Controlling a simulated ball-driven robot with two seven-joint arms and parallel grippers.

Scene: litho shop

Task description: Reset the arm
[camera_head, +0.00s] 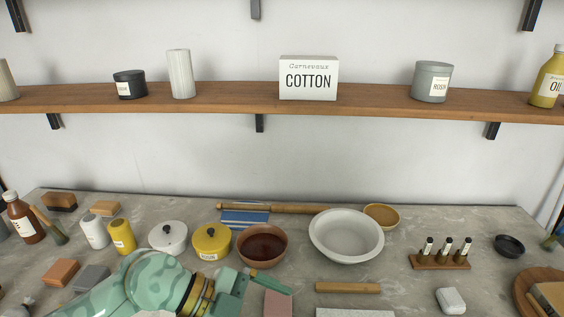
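My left arm (156,281), pale green with darker patches, comes in from the lower left over the front of the table. It has a brass-coloured ring at the wrist. My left gripper (258,284) points right, in front of the reddish-brown bowl (262,232) and near a pink block (277,303). A green finger shows from the side; whether the fingers are open or shut is unclear. I see nothing clearly held. My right arm and gripper are out of view.
The grey table (455,213) bears a white basin (347,228), a yellow pot (211,244), a white pot (168,237), a vial rack (437,262) and a wooden bar (347,288). A wooden shelf (230,92) with jars and a cotton box (308,78) spans the wall above.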

